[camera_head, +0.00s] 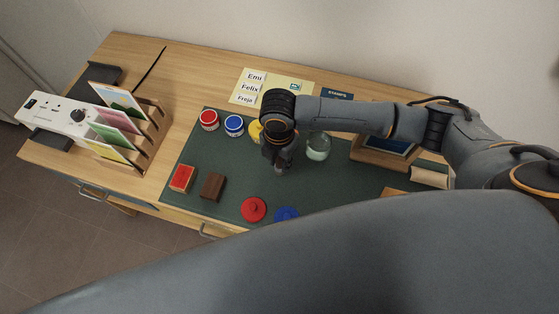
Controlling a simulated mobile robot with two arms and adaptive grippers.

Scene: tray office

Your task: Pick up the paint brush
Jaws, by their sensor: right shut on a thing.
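My right gripper (281,164) points down over the dark green mat (232,160), just left of a glass jar (318,147). It is shut on a thin thing, which I take to be the paint brush; the wrist and fingers hide nearly all of it. No other paint brush shows clearly. My left gripper is not in view.
Red (209,120) and blue (234,125) paint pots stand at the mat's back left. A red block (182,178), a brown block (212,186), a red lid (254,209) and a blue lid (286,215) lie near the front. A card rack (150,135) stands left.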

